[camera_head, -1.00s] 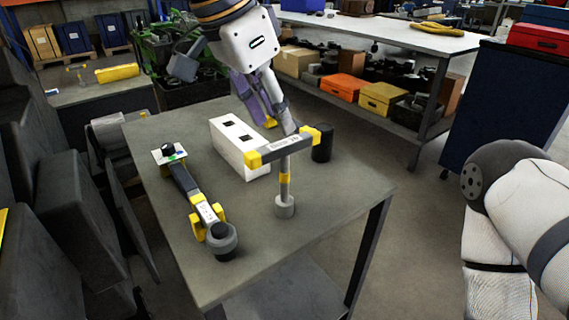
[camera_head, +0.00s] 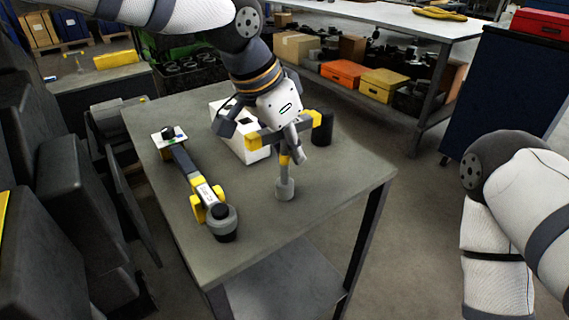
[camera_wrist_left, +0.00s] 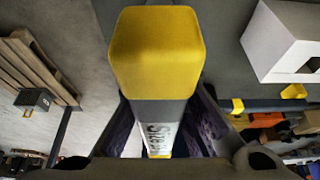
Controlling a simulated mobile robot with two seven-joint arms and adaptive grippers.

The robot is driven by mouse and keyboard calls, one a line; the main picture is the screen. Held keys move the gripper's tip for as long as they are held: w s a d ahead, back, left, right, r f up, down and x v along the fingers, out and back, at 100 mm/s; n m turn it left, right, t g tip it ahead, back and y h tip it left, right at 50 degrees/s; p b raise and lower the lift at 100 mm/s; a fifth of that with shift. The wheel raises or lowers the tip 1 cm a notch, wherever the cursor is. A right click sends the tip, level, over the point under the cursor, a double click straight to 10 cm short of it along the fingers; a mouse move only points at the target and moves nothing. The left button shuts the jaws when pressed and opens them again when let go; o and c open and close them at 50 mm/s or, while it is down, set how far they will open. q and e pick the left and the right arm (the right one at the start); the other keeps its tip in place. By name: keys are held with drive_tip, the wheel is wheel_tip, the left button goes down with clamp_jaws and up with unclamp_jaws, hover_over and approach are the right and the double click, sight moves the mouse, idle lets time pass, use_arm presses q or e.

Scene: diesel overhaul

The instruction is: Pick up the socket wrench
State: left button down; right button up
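The socket wrench, a T-shaped tool with a grey crossbar, yellow ends and a grey socket foot (camera_head: 285,188), stands upright on the grey table. My left gripper (camera_head: 262,135) is over its crossbar from above, one finger on the far-left side and one in front. In the left wrist view the crossbar's yellow end (camera_wrist_left: 156,50) is large and close, with its labelled bar running between the two purple-padded fingers. The fingers look spread around the bar; contact is not clear. My right gripper is out of view; only my right arm shows.
A white block (camera_head: 257,153) with holes and a black cylinder (camera_head: 322,128) stand close to the wrench. A grey-yellow tool (camera_head: 203,190) with a black round head lies to the left on the table (camera_head: 255,235). The table's front right area is clear.

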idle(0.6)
use_arm(q)
drive_tip(key=shift+w+r, duration=0.1)
drive_tip(key=shift+r, duration=0.25)
drive_tip(key=v, duration=0.3)
drive_tip(key=shift+d+r, duration=0.3)
drive_tip(key=shift+r, duration=0.2)
drive_tip(key=s+a+r, duration=0.7)
drive_tip(key=s+r, duration=0.1)
drive_tip(key=s, duration=0.3)
drive_tip(key=shift+a+r+p, duration=0.2)
drive_tip(key=shift+r+p, duration=0.1)
drive_tip(key=shift+p, duration=0.1)
